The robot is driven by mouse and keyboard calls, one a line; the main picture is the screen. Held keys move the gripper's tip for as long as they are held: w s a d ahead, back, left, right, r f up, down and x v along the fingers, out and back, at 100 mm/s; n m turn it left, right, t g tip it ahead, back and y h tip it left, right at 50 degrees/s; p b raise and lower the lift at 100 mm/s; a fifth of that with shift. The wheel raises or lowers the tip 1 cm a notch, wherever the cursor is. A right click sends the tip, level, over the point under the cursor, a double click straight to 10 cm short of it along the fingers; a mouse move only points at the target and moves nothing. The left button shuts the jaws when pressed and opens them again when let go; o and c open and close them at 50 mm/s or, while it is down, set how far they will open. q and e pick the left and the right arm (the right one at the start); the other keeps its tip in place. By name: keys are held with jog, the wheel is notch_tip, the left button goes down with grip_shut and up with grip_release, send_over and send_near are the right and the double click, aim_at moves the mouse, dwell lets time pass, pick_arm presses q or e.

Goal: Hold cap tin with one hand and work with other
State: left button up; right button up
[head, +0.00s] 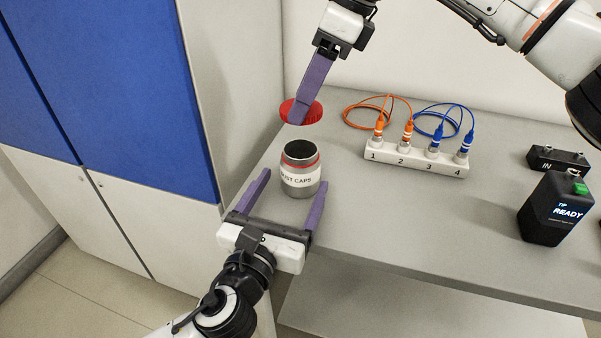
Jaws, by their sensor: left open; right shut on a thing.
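The cap tin (300,181), a grey cylinder with a red ring and a label ending in "ST CAPS", stands upright and open-topped near the left end of the bench. My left gripper (290,187) is open, with its purple fingers on either side of the tin and gaps showing between them and it. My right gripper (299,117) is shut on a red lid (313,114) and holds it above the tin, apart from its rim. The inside of the tin looks dark, and its contents cannot be made out.
A white block (415,160) numbered 1 to 4 carries orange cables (377,106) and blue cables (450,108). At the right are a black device (556,210) reading "READY" and a small black box (556,158) marked "IN". Bench between tin and device is clear. Cabinets stand left.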

aim_at(306, 156)
pick_arm(q)
jog(key=x, duration=0.9)
jog(key=shift+w+d, duration=0.1)
jog(key=shift+w, duration=0.25)
jog(key=c, duration=1.6)
pick_arm(e)
jog(key=shift+f, duration=2.5)
